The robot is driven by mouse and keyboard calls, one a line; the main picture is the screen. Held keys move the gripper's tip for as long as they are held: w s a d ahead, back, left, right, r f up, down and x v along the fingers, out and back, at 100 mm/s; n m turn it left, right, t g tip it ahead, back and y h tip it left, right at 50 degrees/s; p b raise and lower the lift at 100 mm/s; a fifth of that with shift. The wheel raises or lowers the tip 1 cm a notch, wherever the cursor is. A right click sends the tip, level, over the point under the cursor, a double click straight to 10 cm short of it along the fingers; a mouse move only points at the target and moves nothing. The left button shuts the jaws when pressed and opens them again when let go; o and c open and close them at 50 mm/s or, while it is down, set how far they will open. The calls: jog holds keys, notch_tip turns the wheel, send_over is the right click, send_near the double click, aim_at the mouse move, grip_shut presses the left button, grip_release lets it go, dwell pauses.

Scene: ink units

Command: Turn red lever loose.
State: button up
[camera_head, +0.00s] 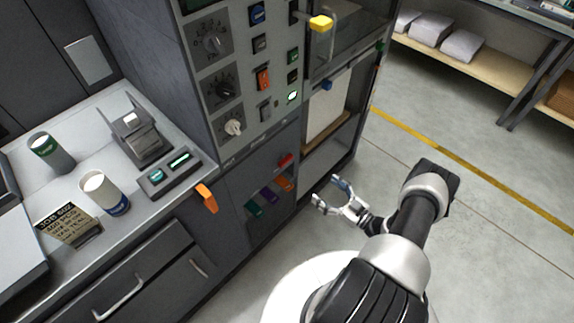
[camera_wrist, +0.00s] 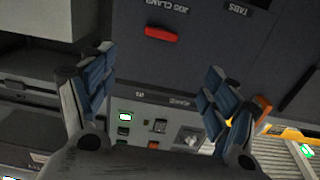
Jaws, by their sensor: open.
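The red lever (camera_head: 286,160) is a small red handle low on the dark front of the machine cabinet in the head view. In the wrist view the red lever (camera_wrist: 161,34) lies roughly horizontal on a dark panel, near a label that seems to read "JOG CLAMP". My gripper (camera_head: 332,197) is open and empty, right of and below the lever in the head view, apart from it. In the wrist view the blue-padded fingers of my gripper (camera_wrist: 157,78) are spread wide, with the lever beyond them, toward the top. Nothing is between the fingers.
An orange lever (camera_head: 206,197) sticks out at the counter's edge. A yellow-tipped handle (camera_head: 320,23) juts from the upper cabinet. Floor (camera_head: 480,220) right of my arm is clear.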

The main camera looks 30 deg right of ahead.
aim_at(288, 161)
jog(key=b+x, duration=0.3)
jog(key=x, duration=1.4)
jog(key=shift+w+a, duration=0.1)
jog(key=shift+w, duration=0.05)
jog(key=shift+c, duration=0.4)
jog(key=shift+f, duration=0.1)
jog(key=c, duration=1)
